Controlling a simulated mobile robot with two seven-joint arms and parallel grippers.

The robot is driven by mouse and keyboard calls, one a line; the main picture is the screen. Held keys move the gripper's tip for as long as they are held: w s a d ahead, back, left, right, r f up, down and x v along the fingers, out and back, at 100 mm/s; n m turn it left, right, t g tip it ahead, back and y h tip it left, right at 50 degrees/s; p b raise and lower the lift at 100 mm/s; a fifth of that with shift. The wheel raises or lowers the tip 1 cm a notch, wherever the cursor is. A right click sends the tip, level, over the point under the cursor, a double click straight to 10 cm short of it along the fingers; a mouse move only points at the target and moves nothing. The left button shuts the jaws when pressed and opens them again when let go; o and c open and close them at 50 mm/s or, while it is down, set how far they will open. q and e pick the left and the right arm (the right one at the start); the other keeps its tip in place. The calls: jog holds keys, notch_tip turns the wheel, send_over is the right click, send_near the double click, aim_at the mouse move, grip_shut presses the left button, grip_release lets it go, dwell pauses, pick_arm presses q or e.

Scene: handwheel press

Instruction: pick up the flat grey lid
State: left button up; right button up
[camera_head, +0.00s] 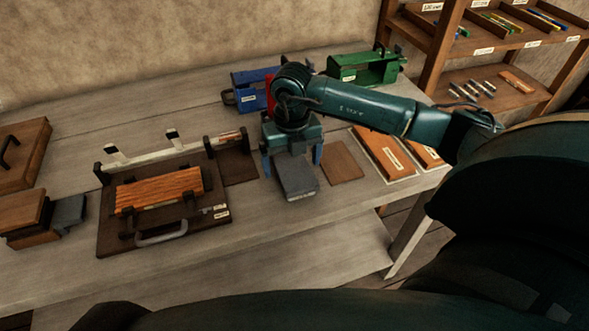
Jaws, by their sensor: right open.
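A flat grey piece (297,180), which looks like the lid, lies on the table near its front edge, right of the wooden fixture. My right gripper (292,166) is above its far end, pointing down. Its two fingers stand apart, one at each side of the grey piece, and the gripper is open. I cannot tell whether the fingers touch it. The gripper body hides the lid's far end. My left gripper is not in view.
The dark fixture board (221,224) with an orange-brown block (160,190) stands left. Grey and brown blocks (28,210) lie farther left. A blue holder (247,90) and a green holder (362,68) stand behind. A brown plate (341,162) and labelled boards (383,153) lie right.

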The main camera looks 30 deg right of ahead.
jog(key=shift+c, duration=0.5)
jog(key=c, duration=1)
